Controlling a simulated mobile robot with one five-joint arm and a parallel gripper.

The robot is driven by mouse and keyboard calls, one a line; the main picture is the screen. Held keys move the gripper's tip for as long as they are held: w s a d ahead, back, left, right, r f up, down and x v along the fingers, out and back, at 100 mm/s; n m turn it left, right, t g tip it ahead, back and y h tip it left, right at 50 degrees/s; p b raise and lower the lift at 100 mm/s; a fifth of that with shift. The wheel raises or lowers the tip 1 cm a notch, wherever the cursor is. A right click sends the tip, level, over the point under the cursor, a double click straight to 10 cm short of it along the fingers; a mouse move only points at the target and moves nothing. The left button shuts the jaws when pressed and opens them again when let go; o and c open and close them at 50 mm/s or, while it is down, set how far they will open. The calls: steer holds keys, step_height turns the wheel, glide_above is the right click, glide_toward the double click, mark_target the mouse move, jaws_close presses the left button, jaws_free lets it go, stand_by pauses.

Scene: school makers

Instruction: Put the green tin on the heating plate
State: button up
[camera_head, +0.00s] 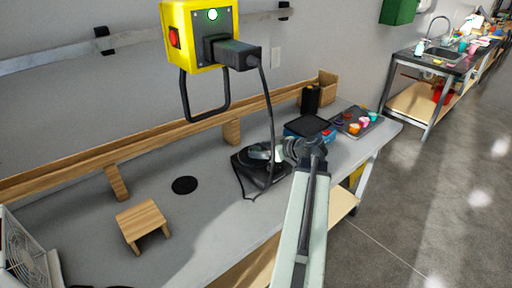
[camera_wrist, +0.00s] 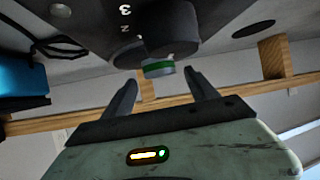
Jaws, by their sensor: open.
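The heating plate (camera_head: 240,166) is a dark, low device on the workbench, partly hidden by cables and my arm. In the wrist view its dark body (camera_wrist: 222,14) with white numerals fills the top of the upside-down picture. The green tin (camera_wrist: 158,69), a small silvery cylinder with a green band, shows there against a dark round part of the device; I cannot tell for certain whether they touch. My gripper (camera_wrist: 162,93) is open, with a finger on each side of the tin's line and a gap on both sides. In the head view my gripper (camera_head: 279,152) is over the plate's right side.
A black cable hangs from the yellow socket box (camera_head: 200,35) to the plate. A blue box (camera_head: 300,130) and a tray (camera_head: 368,114) of small colourful items stand right of the plate. A small wooden stand (camera_head: 140,218) and black disc (camera_head: 185,185) are left. Bare bench lies between.

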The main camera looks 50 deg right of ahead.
steer(key=p+v, duration=0.2)
steer(key=v, duration=0.5)
steer(key=shift+s+r+p, duration=0.3)
steer(key=shift+r+p, duration=0.05)
steer(key=shift+s+r, duration=0.1)
steer(key=shift+s, duration=0.3)
